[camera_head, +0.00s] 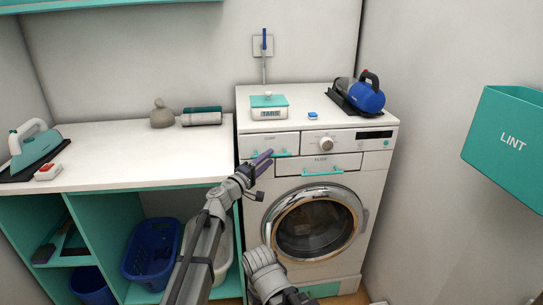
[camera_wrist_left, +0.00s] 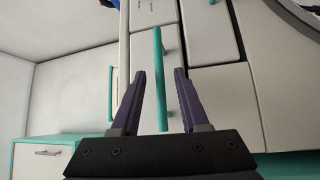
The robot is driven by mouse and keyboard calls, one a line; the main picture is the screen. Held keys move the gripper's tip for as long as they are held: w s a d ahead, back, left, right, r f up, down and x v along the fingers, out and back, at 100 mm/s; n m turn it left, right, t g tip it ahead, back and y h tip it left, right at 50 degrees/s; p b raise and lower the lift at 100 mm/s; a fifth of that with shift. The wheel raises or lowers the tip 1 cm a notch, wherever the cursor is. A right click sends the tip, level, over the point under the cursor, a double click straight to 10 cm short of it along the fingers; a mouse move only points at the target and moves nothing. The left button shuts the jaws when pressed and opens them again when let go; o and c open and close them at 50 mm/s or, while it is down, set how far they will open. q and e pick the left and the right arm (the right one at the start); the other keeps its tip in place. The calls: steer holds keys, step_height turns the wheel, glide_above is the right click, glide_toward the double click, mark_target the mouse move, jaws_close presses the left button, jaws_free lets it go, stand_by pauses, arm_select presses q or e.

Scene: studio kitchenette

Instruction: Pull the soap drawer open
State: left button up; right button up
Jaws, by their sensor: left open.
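The white washing machine (camera_head: 365,215) stands against the back wall. The soap drawer (camera_head: 285,142) is at the upper left of its front, looks flush with it, and has a teal bar handle (camera_head: 282,153). My left gripper (camera_head: 267,162) is open in front of this handle. In the left wrist view the teal handle (camera_wrist_left: 159,70) runs between the two purple fingers of my left gripper (camera_wrist_left: 160,75). Whether they touch it, I cannot tell. Part of a grey arm of mine shows at the bottom of the head view, with no right fingers visible.
A second panel with a teal handle (camera_head: 322,172) is right below the control knob (camera_head: 326,144). A TABS box (camera_head: 269,113) and a blue appliance (camera_head: 366,97) stand on top. A LINT bin (camera_head: 510,143) hangs on the right wall. A white counter (camera_head: 110,160) is at left.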

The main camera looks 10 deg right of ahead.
mark_target(284, 144)
arm_select(q)
steer(key=x, duration=0.2)
steer(key=shift+w+d, duration=0.2)
steer(key=shift+w, duration=0.05)
jaws_close()
steer(key=shift+s, duration=0.1)
stand_by(1.1)
